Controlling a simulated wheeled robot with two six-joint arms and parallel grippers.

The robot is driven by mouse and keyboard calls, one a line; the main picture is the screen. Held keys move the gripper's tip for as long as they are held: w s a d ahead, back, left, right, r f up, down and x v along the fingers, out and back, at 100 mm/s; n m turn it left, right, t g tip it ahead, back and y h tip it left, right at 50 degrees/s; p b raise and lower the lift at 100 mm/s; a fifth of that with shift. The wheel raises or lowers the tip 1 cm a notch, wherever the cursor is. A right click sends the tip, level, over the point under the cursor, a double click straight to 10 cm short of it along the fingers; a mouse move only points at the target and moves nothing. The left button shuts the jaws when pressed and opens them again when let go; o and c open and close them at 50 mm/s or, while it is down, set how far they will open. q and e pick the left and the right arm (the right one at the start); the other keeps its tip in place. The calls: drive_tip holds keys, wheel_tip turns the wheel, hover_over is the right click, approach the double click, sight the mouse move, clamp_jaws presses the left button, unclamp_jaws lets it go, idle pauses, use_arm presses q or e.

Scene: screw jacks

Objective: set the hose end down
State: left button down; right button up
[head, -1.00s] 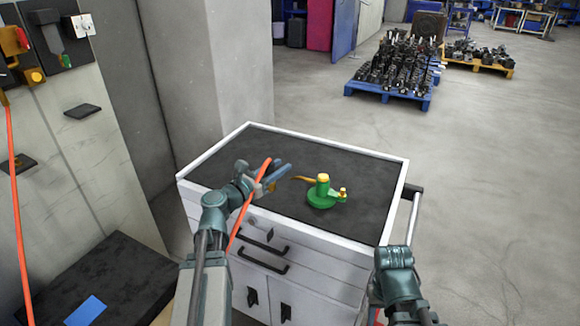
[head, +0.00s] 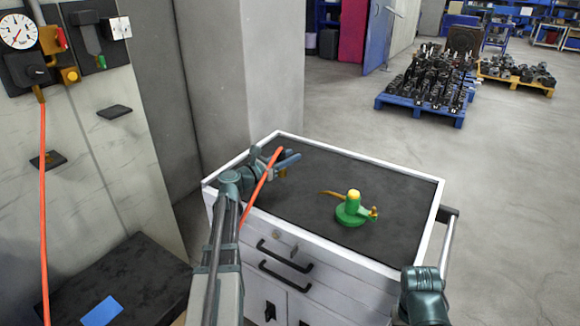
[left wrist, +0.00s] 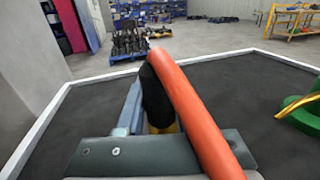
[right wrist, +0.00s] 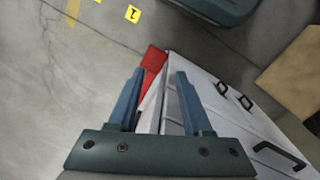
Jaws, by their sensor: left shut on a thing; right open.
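An orange-red hose (head: 262,183) runs across my left gripper (head: 288,162) in the head view. That gripper is shut on the hose end, over the left part of the cart's dark top. In the left wrist view the hose (left wrist: 190,105) crosses in front of the fingers, with a black part (left wrist: 155,92) and a bit of yellow between them. The hose end's tip is mostly hidden. A green screw jack (head: 353,209) with a yellow top and yellow lever stands on the cart, right of my left gripper and apart from it. My right gripper (right wrist: 158,95) is open and empty beside the cart.
The white cart (head: 330,265) has a raised rim around its dark top, with free room around the jack. A wall panel with a gauge (head: 18,31) and a hanging orange hose (head: 43,210) is at left. A dark bench (head: 140,285) with a blue card stands lower left.

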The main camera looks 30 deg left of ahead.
use_arm(q)
wheel_tip(320, 180, down, 3)
drive_tip(key=b, duration=0.2)
drive_tip(key=shift+b, duration=0.4)
drive_tip(key=shift+f+b, duration=0.3)
drive_tip(key=shift+r, duration=0.1)
drive_tip(key=shift+f, duration=0.25)
drive_tip(key=c, duration=0.6)
unclamp_jaws()
drive_tip(key=shift+r, duration=0.1)
drive_tip(key=shift+o, duration=0.2)
